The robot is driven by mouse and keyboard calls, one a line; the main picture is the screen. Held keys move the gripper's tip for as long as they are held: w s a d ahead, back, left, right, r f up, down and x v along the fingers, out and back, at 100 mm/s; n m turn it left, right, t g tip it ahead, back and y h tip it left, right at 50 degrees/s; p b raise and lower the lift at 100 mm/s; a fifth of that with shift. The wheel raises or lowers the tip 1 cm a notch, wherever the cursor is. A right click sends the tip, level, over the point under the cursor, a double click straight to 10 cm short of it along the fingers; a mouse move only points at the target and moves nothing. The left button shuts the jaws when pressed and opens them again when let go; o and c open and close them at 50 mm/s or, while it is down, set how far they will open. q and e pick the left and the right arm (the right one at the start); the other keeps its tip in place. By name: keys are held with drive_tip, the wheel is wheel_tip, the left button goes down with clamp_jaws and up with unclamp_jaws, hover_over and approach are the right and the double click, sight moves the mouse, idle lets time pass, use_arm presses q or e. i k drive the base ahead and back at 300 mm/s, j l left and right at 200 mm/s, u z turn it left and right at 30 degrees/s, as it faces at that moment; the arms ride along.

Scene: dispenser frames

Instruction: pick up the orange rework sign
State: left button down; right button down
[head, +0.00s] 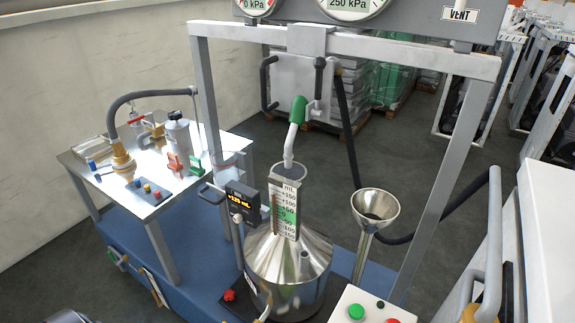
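A small orange-red sign (175,163) stands on the metal side table at the left, in front of a grey bottle. I take it as the rework sign, but any lettering on it is too small to read. A green sign (194,164) stands just to its right, near the table's right edge. Neither of my grippers can be made out in the head view. A dark rounded piece shows at the bottom left edge, too cut off to identify.
A grey frame post (208,90) rises right of the signs. A steel vessel (288,265) and funnel (376,206) stand further right.

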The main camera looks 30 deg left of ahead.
sight(174, 164)
drive_tip(key=u, duration=1.35)
